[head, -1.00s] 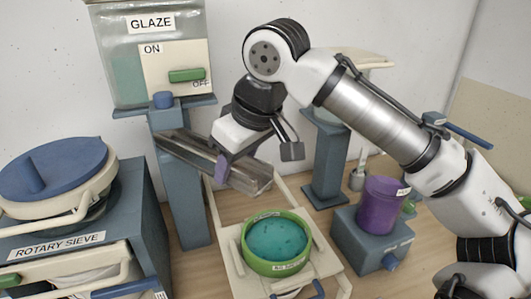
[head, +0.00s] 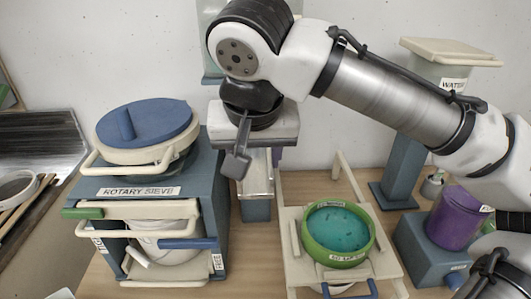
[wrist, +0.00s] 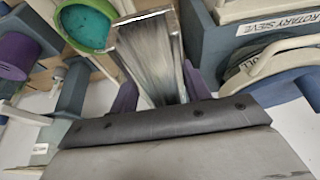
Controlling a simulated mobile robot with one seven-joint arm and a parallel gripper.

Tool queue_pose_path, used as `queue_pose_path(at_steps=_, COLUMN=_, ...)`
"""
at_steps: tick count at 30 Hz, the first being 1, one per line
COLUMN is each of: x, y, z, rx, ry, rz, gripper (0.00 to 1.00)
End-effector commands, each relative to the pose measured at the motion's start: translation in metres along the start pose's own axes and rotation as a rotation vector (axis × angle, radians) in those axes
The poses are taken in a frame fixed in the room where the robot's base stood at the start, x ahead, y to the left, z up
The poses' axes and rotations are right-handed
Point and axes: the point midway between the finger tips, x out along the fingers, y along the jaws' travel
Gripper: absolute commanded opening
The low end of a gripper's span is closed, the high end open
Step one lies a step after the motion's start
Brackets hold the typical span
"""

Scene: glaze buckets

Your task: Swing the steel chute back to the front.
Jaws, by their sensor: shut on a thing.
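The steel chute (head: 257,178) is an open metal trough below my wrist in the head view, its open end pointing toward the camera. Its upper part is hidden behind my gripper. In the wrist view the chute (wrist: 150,62) runs up the middle, with a purple finger on each side of it. My gripper (wrist: 158,95) is shut on the chute. In the head view my gripper (head: 260,152) is mostly hidden by my wrist. The glaze tank (head: 213,50) behind is largely covered by my arm.
A green bucket of teal glaze (head: 338,232) sits on a cream carriage (head: 293,240), right of the chute's end. The rotary sieve (head: 150,140) stands close on the left. A purple bucket (head: 455,218) and the water stand (head: 405,155) are at right.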

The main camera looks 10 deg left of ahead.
Motion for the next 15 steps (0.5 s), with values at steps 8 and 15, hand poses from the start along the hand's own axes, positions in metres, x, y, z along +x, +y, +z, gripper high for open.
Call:
queue_pose_path(at_steps=8, x=-0.0003, y=-0.0015, z=-0.0005, rx=0.010, ry=-0.001, rz=0.003, gripper=0.06)
queue_pose_path(at_steps=15, x=-0.0003, y=-0.0014, z=-0.0006, rx=0.009, ry=-0.001, rz=0.002, gripper=0.55)
